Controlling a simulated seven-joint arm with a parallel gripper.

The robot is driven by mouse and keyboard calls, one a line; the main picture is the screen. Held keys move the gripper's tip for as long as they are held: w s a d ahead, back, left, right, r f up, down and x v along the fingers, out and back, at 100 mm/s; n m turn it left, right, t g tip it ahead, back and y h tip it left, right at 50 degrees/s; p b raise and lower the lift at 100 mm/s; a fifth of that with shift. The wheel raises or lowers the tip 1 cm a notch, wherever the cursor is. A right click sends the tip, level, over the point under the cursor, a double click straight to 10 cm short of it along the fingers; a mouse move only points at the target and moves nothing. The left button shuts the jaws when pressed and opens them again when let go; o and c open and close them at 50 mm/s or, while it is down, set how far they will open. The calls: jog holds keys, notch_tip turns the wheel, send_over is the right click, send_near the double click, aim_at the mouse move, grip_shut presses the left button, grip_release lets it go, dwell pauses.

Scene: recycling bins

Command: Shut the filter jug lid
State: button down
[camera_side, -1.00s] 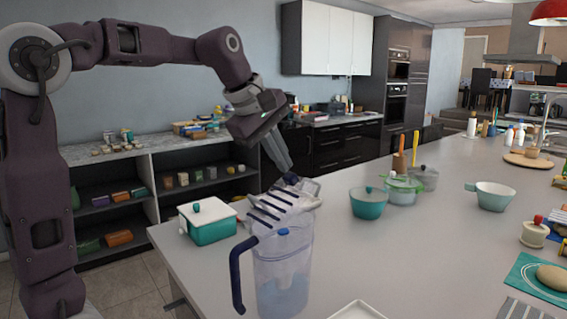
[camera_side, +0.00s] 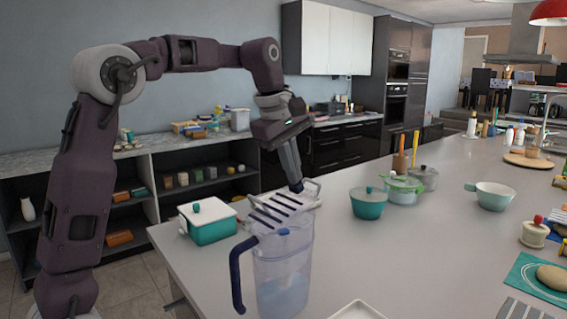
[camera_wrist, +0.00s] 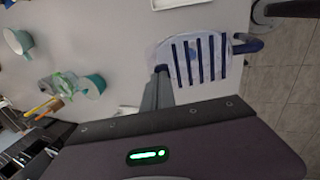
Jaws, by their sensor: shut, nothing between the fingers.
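The clear filter jug (camera_side: 283,270) stands upright near the table's front edge, with a dark blue handle on its left. Its lid (camera_side: 280,208), with dark blue slats, is tilted up off the jug's top. In the wrist view the slatted lid (camera_wrist: 205,60) lies just right of my fingers. My gripper (camera_side: 298,187) is shut and empty, pointing down at the lid's raised far end. The fingertips (camera_wrist: 161,70) are close to the lid's edge in the wrist view; I cannot tell whether they touch it.
A teal box with a white lid (camera_side: 209,222) stands left of the jug. A teal pot (camera_side: 369,203) and a green lidded pot (camera_side: 403,190) stand to the right. A white tray (camera_side: 357,311) lies in front. The table between jug and pots is mostly clear.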

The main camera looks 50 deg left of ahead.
jog(key=shift+w+f, duration=0.95)
jog(key=shift+f, duration=0.2)
jog(key=shift+r, duration=0.1)
